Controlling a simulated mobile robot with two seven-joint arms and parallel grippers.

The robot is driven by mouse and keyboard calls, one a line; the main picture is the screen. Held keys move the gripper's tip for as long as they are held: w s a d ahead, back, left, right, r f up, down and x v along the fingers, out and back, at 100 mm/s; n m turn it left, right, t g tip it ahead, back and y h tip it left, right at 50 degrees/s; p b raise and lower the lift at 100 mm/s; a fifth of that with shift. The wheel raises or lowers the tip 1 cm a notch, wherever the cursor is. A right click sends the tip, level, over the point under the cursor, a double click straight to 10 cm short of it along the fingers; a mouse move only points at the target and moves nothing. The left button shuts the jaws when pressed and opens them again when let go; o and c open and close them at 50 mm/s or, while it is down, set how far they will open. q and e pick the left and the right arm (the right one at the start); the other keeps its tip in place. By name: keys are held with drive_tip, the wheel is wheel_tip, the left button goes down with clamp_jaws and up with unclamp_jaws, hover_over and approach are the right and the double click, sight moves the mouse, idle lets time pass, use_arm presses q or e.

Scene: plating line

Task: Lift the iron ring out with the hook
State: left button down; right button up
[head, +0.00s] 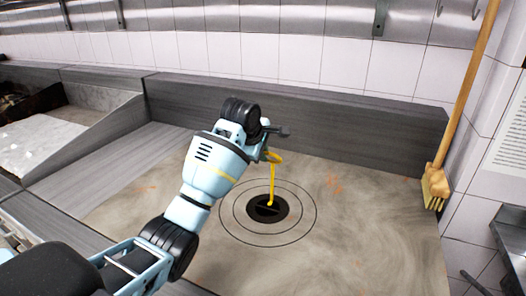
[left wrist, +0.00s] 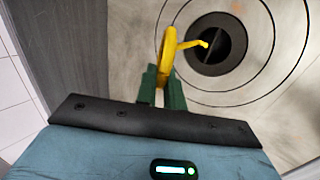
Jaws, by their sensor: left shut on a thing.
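My left gripper (head: 266,150) is shut on the yellow hook (head: 272,180). The hook hangs down from the fingers, and its tip shows against the dark round centre (head: 262,210) of the plate. In the left wrist view the green fingers (left wrist: 161,88) grip the hook (left wrist: 168,58), and its bent tip overlaps the dark centre (left wrist: 226,62), near a thin bar across it. I cannot tell whether the tip touches the bar. Concentric iron rings (head: 234,218) lie flat around the centre, flush with the plate; they also show in the left wrist view (left wrist: 262,55). My right gripper is not in view.
The worn grey plate (head: 370,235) is clear around the rings. A raised back ledge (head: 330,135) runs behind it. A wooden-handled brush (head: 437,188) leans at the right. A sloping grey divider (head: 85,150) and a pale bed (head: 35,140) lie at the left.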

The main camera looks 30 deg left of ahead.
use_arm(q)
drive_tip(key=shift+f, duration=1.2)
drive_tip(key=shift+s+d, duration=0.15)
drive_tip(key=shift+s, duration=0.95)
idle(0.5)
drive_tip(key=shift+r, duration=0.15)
wheel_tip(320, 180, up, 9)
drive_tip(key=shift+f, duration=0.2)
idle(2.1)
idle(0.9)
drive_tip(key=shift+s+d, duration=0.2)
drive_tip(key=shift+d, duration=0.65)
drive_tip(key=shift+s+d, duration=0.15)
drive_tip(key=shift+d, duration=0.65)
drive_tip(key=shift+s+d, duration=0.2)
drive_tip(key=shift+d, duration=0.65)
